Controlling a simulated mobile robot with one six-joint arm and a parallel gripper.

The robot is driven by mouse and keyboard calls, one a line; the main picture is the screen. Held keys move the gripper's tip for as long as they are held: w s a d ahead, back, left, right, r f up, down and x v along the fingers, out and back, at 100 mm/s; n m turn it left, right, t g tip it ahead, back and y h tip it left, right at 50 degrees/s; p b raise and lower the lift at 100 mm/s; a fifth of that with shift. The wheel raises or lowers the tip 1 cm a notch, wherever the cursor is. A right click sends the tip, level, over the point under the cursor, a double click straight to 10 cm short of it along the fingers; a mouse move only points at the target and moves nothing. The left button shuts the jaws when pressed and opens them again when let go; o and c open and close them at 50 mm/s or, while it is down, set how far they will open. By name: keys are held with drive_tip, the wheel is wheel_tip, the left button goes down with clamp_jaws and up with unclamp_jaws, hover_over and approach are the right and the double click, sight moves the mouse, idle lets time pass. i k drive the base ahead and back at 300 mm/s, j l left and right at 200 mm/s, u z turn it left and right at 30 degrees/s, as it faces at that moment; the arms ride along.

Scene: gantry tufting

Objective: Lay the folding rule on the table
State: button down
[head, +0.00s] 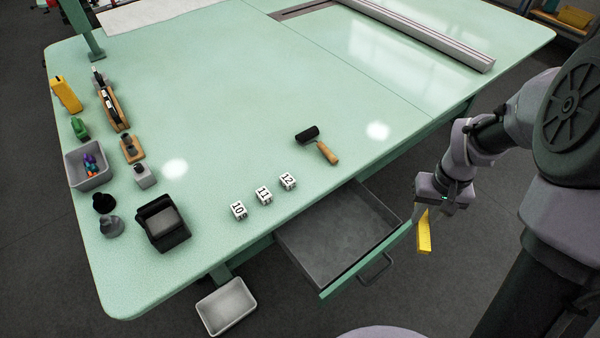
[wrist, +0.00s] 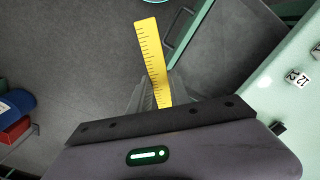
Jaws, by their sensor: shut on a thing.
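The yellow folding rule (head: 424,232) hangs from my gripper (head: 424,208) in the head view, beyond the table's front edge and to the right of the open drawer. In the wrist view the rule (wrist: 154,60) shows black tick marks and is held between the fingers (wrist: 152,98). My gripper is shut on it. The table (head: 220,120) has a pale green top; its right front part is nearest the gripper.
An open, empty-looking drawer (head: 335,232) juts from the table front. On the table are a roller (head: 318,144), number cubes (head: 264,195), a black holder (head: 163,222) and a grey bin (head: 88,166). A long metal rail (head: 420,36) lies at the back right. The table's middle is clear.

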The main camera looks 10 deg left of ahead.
sight(249, 181)
drive_tip(key=i+j+z, duration=0.1)
drive_tip(key=j+z, duration=0.25)
drive_tip(key=j, duration=0.45)
drive_tip(key=j+z, duration=0.3)
drive_tip(key=j, duration=0.5)
